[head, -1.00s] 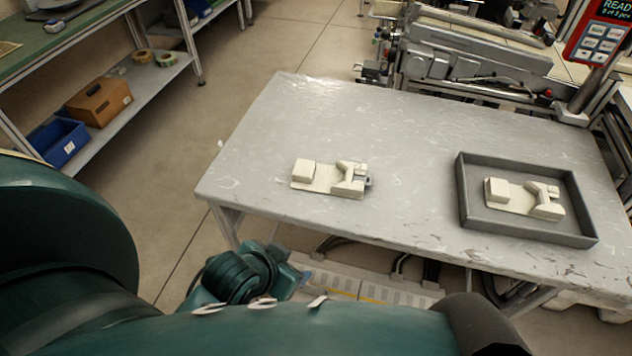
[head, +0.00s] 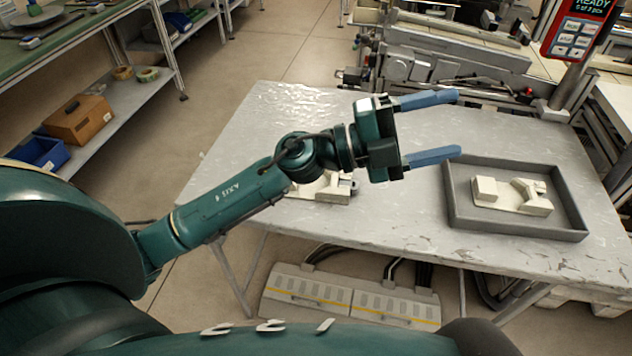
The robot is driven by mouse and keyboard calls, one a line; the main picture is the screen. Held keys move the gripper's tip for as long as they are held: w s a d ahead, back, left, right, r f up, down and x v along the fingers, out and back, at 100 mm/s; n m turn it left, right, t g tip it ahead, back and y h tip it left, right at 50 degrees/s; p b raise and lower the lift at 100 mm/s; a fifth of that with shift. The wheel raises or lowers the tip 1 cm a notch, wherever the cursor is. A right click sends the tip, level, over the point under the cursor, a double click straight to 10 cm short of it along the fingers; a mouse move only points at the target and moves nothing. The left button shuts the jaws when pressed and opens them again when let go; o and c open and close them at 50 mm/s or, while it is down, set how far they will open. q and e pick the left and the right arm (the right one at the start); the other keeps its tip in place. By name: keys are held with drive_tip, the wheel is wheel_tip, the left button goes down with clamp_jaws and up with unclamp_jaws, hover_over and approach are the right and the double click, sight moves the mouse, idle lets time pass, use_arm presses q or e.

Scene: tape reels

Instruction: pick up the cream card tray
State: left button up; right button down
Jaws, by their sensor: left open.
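One cream card tray (head: 325,191) lies on the grey table, left of its middle, partly hidden behind my left forearm and wrist. A second cream tray of like shape (head: 511,194) lies inside a dark grey shallow bin at the table's right. My left gripper (head: 456,124) is open and empty. Its two blue fingers point right, above the table and up and left of the bin. It is apart from both cream trays. My right gripper is not in view.
The dark grey bin (head: 452,201) has a raised rim. A machine (head: 440,60) and a red-framed display (head: 580,25) stand behind the table (head: 262,112). Left shelves hold a brown box (head: 80,120) and a blue bin (head: 40,152). The table's back left is clear.

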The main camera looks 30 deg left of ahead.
use_arm(q)
wheel_tip(320, 180, down, 3)
drive_tip(key=d+m+g+y, duration=0.1)
drive_tip(key=m+g, duration=0.4)
drive_tip(key=g+y, duration=0.5)
drive_tip(key=y, duration=1.3)
hover_over(314, 182)
drive_tip(key=s+a, duration=0.3)
drive_tip(key=a, duration=0.2)
wheel_tip(314, 182, down, 8)
drive_tip(key=shift+n, duration=0.4)
wheel_tip(314, 182, down, 7)
drive_tip(key=shift+w+f+p, duration=0.1)
drive_tip(key=shift+w+p, duration=0.05)
drive_tip(key=shift+p, duration=0.2)
drive_tip(key=shift+w+f+p, duration=0.2)
drive_tip(key=shift+f+p, duration=0.35)
drive_tip(key=shift+f, duration=2.3)
drive_tip(key=shift+c, duration=0.5)
drive_tip(key=c, duration=1.1)
